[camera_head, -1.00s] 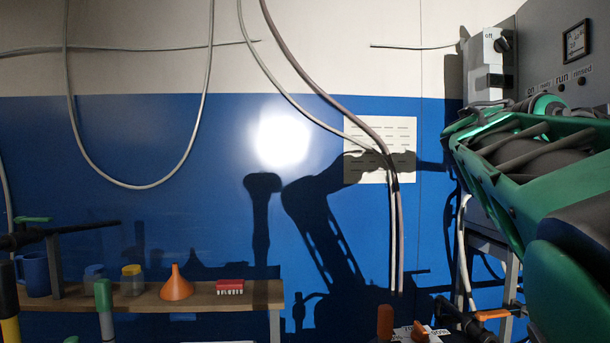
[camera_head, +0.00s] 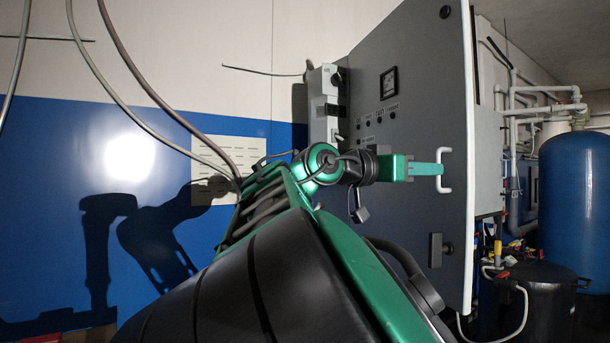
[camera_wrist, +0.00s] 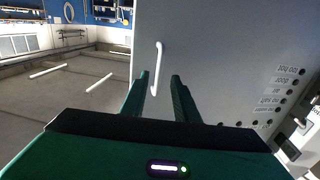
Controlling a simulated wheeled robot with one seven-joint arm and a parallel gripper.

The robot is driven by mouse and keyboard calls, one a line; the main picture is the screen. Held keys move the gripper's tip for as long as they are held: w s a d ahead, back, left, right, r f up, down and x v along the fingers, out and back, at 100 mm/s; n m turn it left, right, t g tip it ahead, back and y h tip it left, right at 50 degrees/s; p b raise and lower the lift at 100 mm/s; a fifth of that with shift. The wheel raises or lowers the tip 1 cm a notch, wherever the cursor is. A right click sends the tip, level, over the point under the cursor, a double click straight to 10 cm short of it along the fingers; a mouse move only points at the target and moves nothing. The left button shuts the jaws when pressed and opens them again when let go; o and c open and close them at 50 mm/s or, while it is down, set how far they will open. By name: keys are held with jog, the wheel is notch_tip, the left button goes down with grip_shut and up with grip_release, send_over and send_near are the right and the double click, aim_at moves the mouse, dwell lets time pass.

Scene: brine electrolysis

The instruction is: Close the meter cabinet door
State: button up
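The meter cabinet's grey door (camera_head: 425,90) stands on the right half of the head view, seen at a slant. It carries a square meter, a row of labelled knobs and a white upright handle (camera_head: 444,170) close to its right edge. How far it stands open is unclear. My gripper (camera_head: 438,169) is level with the handle, its tips at or almost at it. In the wrist view my gripper (camera_wrist: 160,75) has its green fingers apart, and the white handle (camera_wrist: 158,62) shows between the tips. I cannot tell whether they touch.
A black latch (camera_head: 435,250) sits low on the door. A grey box (camera_head: 488,160), pipes, a large blue tank (camera_head: 575,195) and a black barrel (camera_head: 538,300) stand beyond its right edge. Hoses hang before the blue wall at left. The wrist view shows open floor (camera_wrist: 60,105).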

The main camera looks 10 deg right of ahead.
jog(key=shift+x, duration=1.6)
grip_shut()
